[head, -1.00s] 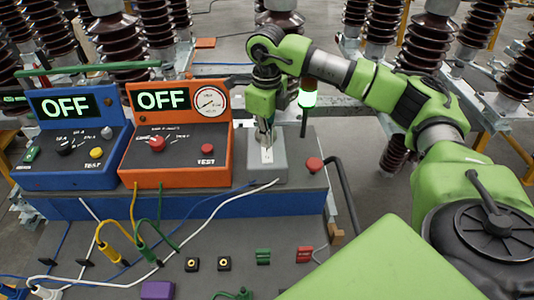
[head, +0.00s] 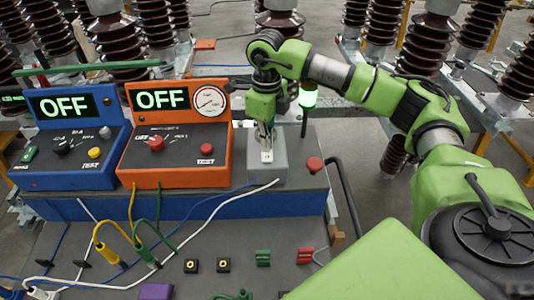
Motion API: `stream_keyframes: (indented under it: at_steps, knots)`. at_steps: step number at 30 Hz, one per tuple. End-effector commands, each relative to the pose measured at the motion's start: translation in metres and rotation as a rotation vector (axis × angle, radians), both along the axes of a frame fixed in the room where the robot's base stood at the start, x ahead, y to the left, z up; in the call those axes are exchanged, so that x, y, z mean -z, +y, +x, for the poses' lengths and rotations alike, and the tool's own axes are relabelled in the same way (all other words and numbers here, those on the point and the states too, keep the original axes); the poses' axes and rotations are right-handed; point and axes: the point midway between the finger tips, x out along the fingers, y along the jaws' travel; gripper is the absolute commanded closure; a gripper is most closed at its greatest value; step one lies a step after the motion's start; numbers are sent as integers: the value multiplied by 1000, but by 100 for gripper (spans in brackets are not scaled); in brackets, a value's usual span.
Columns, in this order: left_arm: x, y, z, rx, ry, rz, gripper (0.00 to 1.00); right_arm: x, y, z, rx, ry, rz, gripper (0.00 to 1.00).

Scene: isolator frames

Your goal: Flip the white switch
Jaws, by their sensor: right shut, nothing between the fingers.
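The white switch (head: 267,157) is a small light piece on top of a grey box (head: 280,173), to the right of the orange device. My right gripper (head: 267,147) points down over it, shut and empty. Its fingertips are at the switch's upper end and partly cover it. I cannot tell whether they touch it or which way it is set. My left gripper is not in view.
An orange device (head: 180,174) and a blue device (head: 70,178) both show OFF on their screens. A red button (head: 314,164) sits right of the grey box. A white cable (head: 205,220) and other cables cross the bench front.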

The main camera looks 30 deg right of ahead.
Motion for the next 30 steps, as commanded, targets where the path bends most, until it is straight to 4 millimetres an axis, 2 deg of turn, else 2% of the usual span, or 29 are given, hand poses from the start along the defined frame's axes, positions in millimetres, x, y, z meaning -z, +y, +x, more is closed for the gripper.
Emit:
stream_keyframes:
  at_steps: [8, 30]
  knots:
    - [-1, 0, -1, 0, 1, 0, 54, -1, 0, 0, 0, 0, 0, 100]
    - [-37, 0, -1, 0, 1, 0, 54, -59, 0, 0, 0, 0, 0, 100]
